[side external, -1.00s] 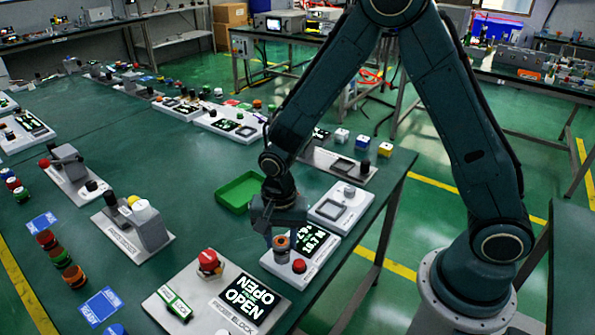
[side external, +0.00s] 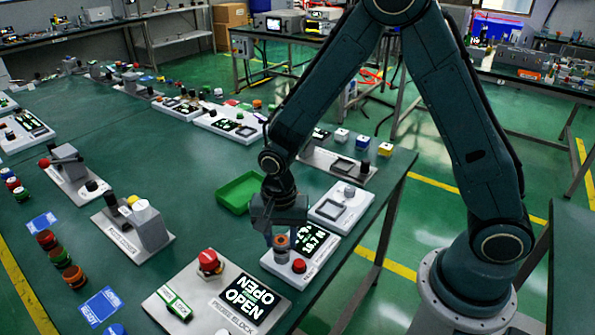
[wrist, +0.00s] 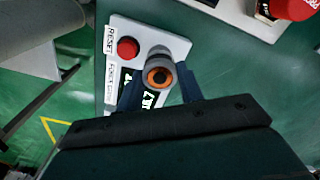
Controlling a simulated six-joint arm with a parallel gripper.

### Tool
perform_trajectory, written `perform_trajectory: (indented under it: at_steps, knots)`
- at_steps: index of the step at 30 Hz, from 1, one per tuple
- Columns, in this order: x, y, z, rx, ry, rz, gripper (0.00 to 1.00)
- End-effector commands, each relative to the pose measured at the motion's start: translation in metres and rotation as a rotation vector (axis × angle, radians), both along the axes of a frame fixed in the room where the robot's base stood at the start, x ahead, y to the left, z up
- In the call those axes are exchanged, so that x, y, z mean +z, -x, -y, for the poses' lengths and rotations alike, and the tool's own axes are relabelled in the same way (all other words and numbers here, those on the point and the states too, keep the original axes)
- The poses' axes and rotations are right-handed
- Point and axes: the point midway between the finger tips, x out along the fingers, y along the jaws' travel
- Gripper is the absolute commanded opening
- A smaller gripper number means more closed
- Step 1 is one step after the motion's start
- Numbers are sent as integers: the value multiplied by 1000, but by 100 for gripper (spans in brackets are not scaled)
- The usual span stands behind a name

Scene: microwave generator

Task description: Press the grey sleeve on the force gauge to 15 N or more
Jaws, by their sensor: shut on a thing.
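The force gauge (side external: 275,262) is a white box on the near right part of the green table, with a red button and a black display of pale digits. My gripper (side external: 281,238) points down over the gauge and is shut on the sleeve. In the wrist view the sleeve (wrist: 157,56) sits between my two fingers (wrist: 160,82), beside the red button (wrist: 128,48). My gripper partly covers the display in that view.
A panel with a red knob (side external: 208,261) and an OPEN display (side external: 246,299) lies to the near left. A green tray (side external: 240,192) is behind left. A white panel with a square recess (side external: 340,208) is just behind the gauge. The table's edge is close on the right.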

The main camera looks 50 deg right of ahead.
Motion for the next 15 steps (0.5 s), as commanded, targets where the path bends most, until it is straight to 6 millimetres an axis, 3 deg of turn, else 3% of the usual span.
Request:
perform_trajectory:
  at_steps: [15]
  knots:
    - [22,0,0,0,1,-1,5]
